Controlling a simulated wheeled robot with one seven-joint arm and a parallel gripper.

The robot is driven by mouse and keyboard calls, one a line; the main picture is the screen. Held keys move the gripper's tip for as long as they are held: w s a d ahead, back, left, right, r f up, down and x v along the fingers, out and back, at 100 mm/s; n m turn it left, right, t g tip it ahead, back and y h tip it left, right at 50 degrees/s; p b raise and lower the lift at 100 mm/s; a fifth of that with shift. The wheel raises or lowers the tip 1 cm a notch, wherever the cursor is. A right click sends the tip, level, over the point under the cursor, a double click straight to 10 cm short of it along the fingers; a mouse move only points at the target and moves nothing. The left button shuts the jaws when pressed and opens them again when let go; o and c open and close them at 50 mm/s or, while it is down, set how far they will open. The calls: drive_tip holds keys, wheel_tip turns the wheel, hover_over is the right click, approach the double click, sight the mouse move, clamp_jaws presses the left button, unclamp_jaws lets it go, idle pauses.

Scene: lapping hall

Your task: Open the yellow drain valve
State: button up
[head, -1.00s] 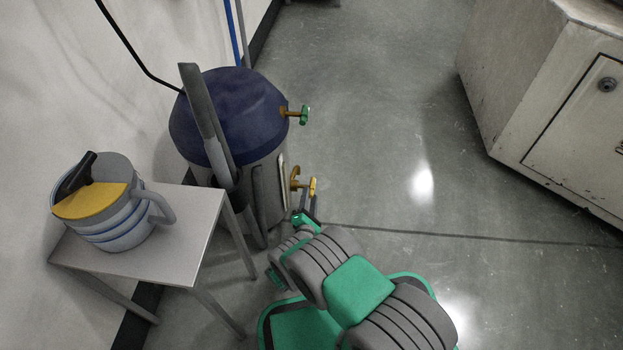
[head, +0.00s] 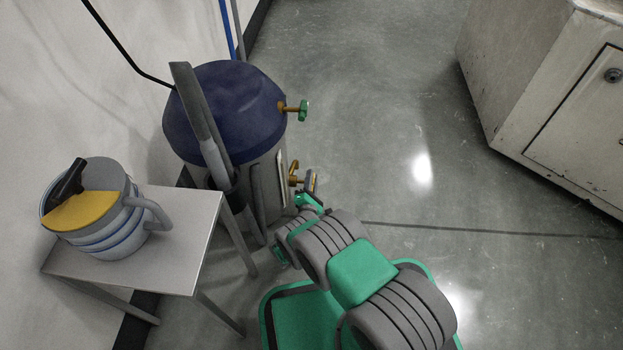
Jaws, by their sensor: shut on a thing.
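The yellow drain valve (head: 293,179) sticks out low on the right side of a grey tank with a dark blue top (head: 226,110). My gripper (head: 311,182) is at the valve's outer end, shut on its yellow handle, which shows only in part between the fingers. My arm reaches up to it from the bottom of the picture and hides the floor just below. A second valve with a green handle (head: 303,110) sits higher on the same tank, apart from my gripper.
A small grey table (head: 190,215) stands left of the tank and bears a grey and yellow jug (head: 100,215). A long grey object (head: 200,120) leans in front of the tank. A worn pale cabinet (head: 520,100) stands at the right. The floor between is clear.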

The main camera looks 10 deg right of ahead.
clamp_jaws()
drive_tip(key=shift+a+f, duration=0.1)
drive_tip(key=shift+t, duration=0.6)
drive_tip(key=o, duration=0.7)
unclamp_jaws()
drive_tip(key=shift+r, duration=0.2)
drive_tip(key=shift+w, duration=0.1)
